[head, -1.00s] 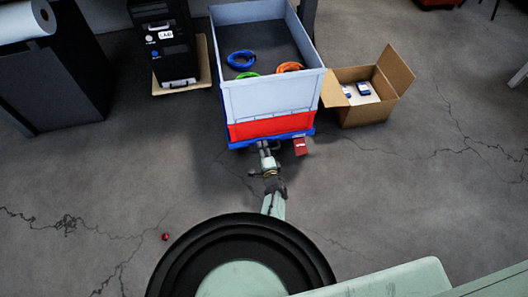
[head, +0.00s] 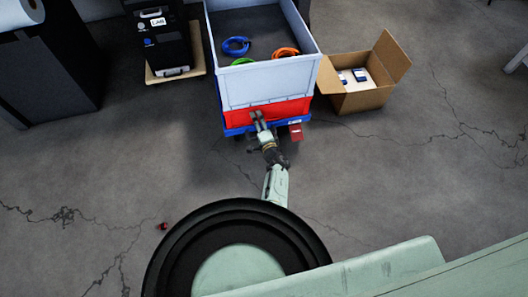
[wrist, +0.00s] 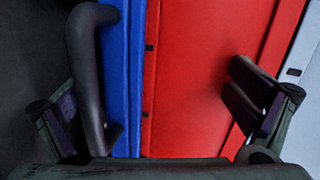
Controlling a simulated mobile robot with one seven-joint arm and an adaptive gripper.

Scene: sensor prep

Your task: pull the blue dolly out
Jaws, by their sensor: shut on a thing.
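The blue dolly (head: 236,131) stands on the floor under a red crate (head: 285,110), with a large light grey crate (head: 268,90) on top. In the wrist view the blue dolly edge (wrist: 133,75) runs beside the red crate wall (wrist: 205,70). A dark bent handle (wrist: 86,65) sticks out from the blue edge. My gripper (head: 259,119) is at the dolly's front. In the wrist view my gripper's fingers (wrist: 155,115) stand well apart, with the handle between them, near the left finger. The jaws are on the handle; the contact itself is hidden.
Several coloured cable coils (head: 236,46) lie in the grey crate. An open carton (head: 358,101) stands close on the right.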

